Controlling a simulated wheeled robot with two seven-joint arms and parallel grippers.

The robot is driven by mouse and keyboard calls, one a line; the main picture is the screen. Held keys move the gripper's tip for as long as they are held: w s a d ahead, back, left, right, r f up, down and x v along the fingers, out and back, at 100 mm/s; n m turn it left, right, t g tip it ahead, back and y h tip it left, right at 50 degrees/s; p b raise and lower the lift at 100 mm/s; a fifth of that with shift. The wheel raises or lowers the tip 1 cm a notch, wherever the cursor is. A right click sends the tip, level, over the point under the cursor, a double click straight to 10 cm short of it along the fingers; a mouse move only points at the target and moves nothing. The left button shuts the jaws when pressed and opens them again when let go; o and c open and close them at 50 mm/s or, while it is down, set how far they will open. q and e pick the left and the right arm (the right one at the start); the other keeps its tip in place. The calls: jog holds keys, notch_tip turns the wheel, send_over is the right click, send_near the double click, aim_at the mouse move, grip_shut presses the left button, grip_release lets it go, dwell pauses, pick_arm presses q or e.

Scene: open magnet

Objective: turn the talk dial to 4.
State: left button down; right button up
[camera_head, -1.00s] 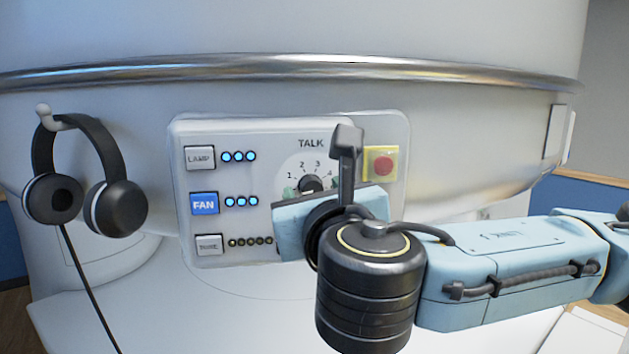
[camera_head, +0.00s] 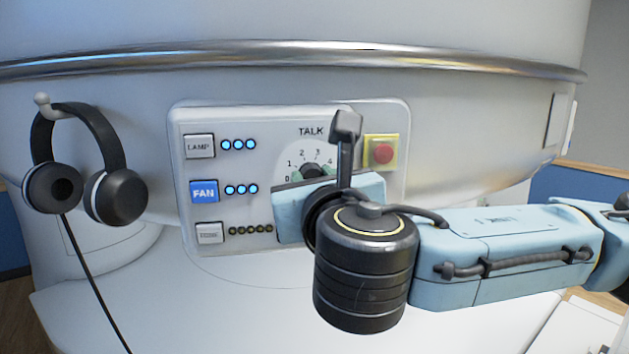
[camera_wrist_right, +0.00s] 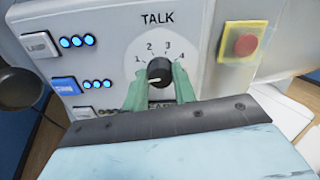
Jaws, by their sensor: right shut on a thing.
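The talk dial (camera_head: 311,171) is a black round knob on a white scale with small numbers, under the word TALK. In the right wrist view the dial (camera_wrist_right: 160,72) shows a white mark on its lower left, pointing left and slightly down, away from the 4 at right. My right gripper (camera_head: 312,175) has its green fingertips on either side of the knob, shut on it. The fingertips also show in the right wrist view (camera_wrist_right: 160,85), and the left one covers the scale's lower left. My left gripper is not in view.
A red button on a yellow plate (camera_head: 381,152) sits close right of the dial. LAMP (camera_head: 199,146), lit blue FAN (camera_head: 204,191) and a third button (camera_head: 209,233) line the panel's left. A headset (camera_head: 85,165) hangs at far left.

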jog(key=shift+d+f+m+b, duration=0.15)
jog(key=shift+m+b, duration=3.15)
jog(key=shift+m, duration=4.55)
jog(key=shift+a+f+m+b, duration=0.15)
jog(key=shift+m+b, duration=3.1)
jog(key=shift+m, duration=4.6)
jog(key=shift+d, duration=0.1)
jog(key=o, duration=1)
